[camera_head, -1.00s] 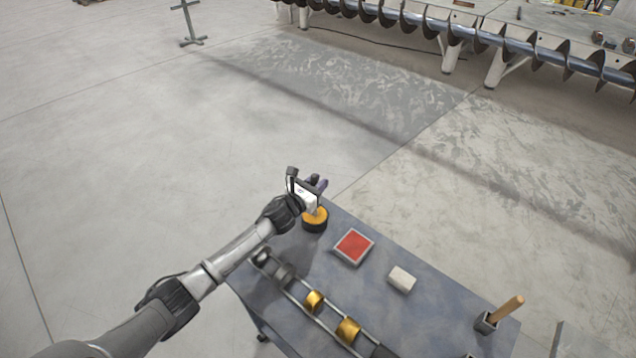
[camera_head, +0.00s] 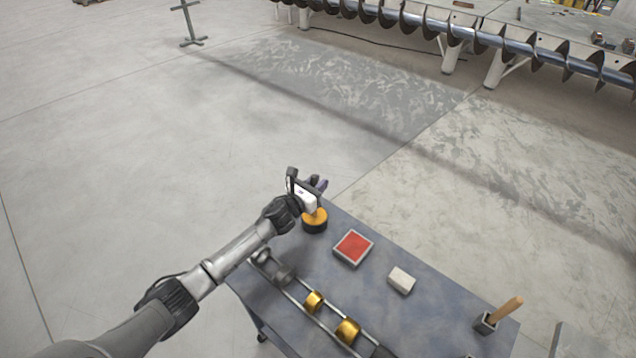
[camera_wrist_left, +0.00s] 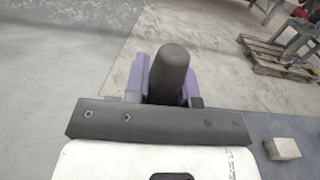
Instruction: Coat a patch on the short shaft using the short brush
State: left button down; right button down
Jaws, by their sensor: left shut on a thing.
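My left gripper (camera_head: 318,186) is over the far left corner of the blue cart. In the left wrist view, its purple fingers (camera_wrist_left: 170,78) are shut on a dark, round-ended cylinder (camera_wrist_left: 174,70), which looks like the short brush's handle. A round dark tin with an orange-yellow top (camera_head: 314,222) stands just below the gripper. The brush's lower end is hidden, so I cannot tell whether it touches the tin. Gold collars (camera_head: 348,330) and dark grey pieces lie along rails on the cart's near side; I cannot tell whether these include the short shaft. My right gripper is not in view.
On the cart (camera_head: 440,310) are a red square pad in a tray (camera_head: 353,247), a pale block (camera_head: 401,280) and a holder with a wooden-handled tool (camera_head: 506,309). A long auger (camera_head: 490,38) stands far back. The floor between is clear.

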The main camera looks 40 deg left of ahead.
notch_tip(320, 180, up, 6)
jog(key=p, duration=0.5)
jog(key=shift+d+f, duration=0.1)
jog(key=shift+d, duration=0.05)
dwell(0.6)
